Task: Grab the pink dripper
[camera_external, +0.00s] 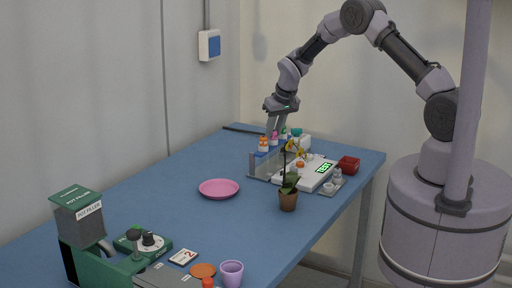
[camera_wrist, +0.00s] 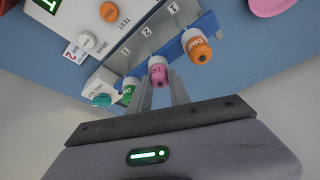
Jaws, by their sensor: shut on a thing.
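The pink dripper (camera_wrist: 158,72) is a small bottle with a pink body and pale cap, in the middle slot of a rack, by the label 2. My gripper (camera_wrist: 172,88) is shut on it, with the two fingers reaching to its sides in the wrist view. In the external view my gripper (camera_external: 275,126) points down at the rack, and the pink dripper (camera_external: 274,138) shows between its neighbours. An orange dripper (camera_wrist: 197,46) stands at slot 1 and a green dripper (camera_wrist: 128,92) at slot 3. The dripper's lower part is hidden.
A white test device (camera_external: 306,172) with a green display stands beside the rack (camera_external: 254,164).

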